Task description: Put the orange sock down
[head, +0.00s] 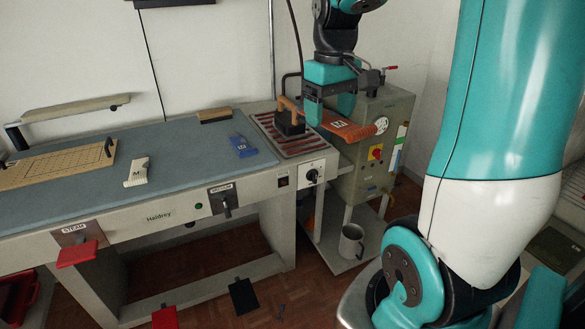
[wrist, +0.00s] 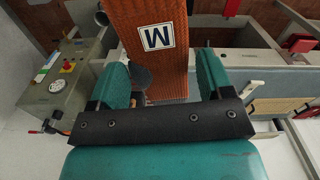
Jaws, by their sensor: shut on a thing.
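My gripper (head: 330,112) is shut on the orange sock (head: 355,129) and holds it out flat over the right end of the station, by the steam unit. In the wrist view the sock (wrist: 155,25) passes between the two teal fingers of my gripper (wrist: 162,82) and shows a white label with a W.
An iron (head: 290,122) stands on a striped rest (head: 268,130) just left of the held sock. A gridded wooden board (head: 60,163), a sleeve board (head: 75,108) and a brush (head: 214,115) are on the table. The steam unit (head: 375,150) stands close at right. The table's middle is mostly clear.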

